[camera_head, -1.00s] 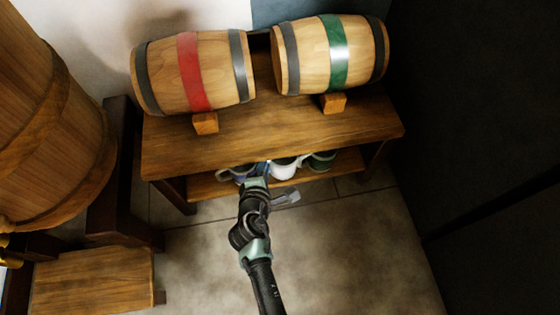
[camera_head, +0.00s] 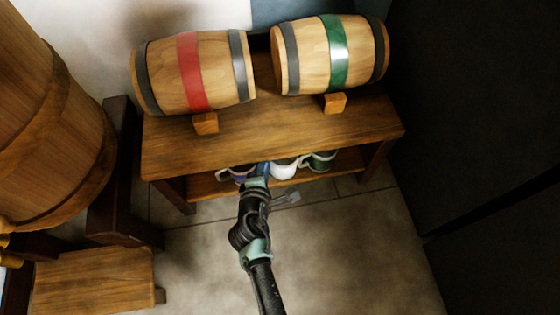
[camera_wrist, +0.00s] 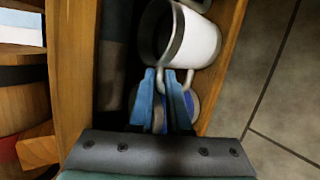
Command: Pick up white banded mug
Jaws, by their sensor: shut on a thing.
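The white mug (camera_head: 284,169) is on the lower shelf of the wooden bench, between a blue-marked mug (camera_head: 238,173) and a green mug (camera_head: 320,160). In the wrist view the white mug (camera_wrist: 198,42) lies just beyond my fingertips, its grey rim and dark inside facing left. Its handle runs down to the blue fingers of my gripper (camera_wrist: 167,82), which are shut on it. In the head view my gripper (camera_head: 263,170) reaches under the bench top, left of the white mug. The blue-marked mug is partly hidden behind the fingers in the wrist view.
The bench top (camera_head: 270,130) overhangs the mugs closely. Two barrels, one red-banded (camera_head: 193,72) and one green-banded (camera_head: 332,52), lie on it. A low wooden stool (camera_head: 93,280) stands at left. The floor (camera_head: 350,250) in front is clear.

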